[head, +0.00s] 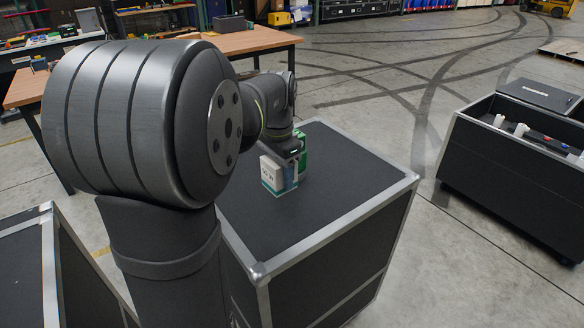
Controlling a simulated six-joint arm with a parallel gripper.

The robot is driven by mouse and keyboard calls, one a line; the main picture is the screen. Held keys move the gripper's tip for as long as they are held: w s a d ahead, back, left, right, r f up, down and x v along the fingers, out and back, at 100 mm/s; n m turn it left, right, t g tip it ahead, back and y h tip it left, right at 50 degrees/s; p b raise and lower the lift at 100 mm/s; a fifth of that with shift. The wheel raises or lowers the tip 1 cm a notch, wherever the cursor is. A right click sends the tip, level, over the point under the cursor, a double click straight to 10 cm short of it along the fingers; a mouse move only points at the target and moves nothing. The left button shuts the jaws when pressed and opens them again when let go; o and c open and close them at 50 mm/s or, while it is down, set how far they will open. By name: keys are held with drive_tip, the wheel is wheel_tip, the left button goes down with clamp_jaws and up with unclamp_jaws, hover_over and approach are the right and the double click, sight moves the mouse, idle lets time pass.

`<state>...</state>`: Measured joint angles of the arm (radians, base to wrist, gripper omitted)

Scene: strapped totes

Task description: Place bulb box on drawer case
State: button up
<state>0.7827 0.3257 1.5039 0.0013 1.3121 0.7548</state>
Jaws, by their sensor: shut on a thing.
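A black case with metal edges (345,205) stands in the middle; I take it as the drawer case, with a seam low on its front. A white box with a teal lower edge (271,174), likely the bulb box, is at my gripper (289,166), over the far part of the lid. My gripper points down and is shut on it; the fingers are mostly hidden. A green box (302,155) shows just behind and right of the gripper. I cannot tell whether the white box touches the lid.
An open black case (490,165) with items inside stands at right. Another metal-edged case (25,265) is at lower left. A wooden table (245,40) stands behind. The near and right parts of the middle lid are bare. My arm hides much of the left side.

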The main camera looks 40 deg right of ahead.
drive_tip(key=shift+s+d, duration=0.3)
drive_tip(key=shift+d, duration=0.05)
hover_over(250, 204)
wheel_tip(250, 204, down, 7)
drive_tip(key=shift+f, duration=2)
drive_tip(key=shift+f, duration=0.25)
drive_tip(key=o, duration=1)
drive_tip(key=shift+o, duration=0.2)
wheel_tip(250, 204, up, 12)
drive_tip(key=shift+r, duration=0.25)
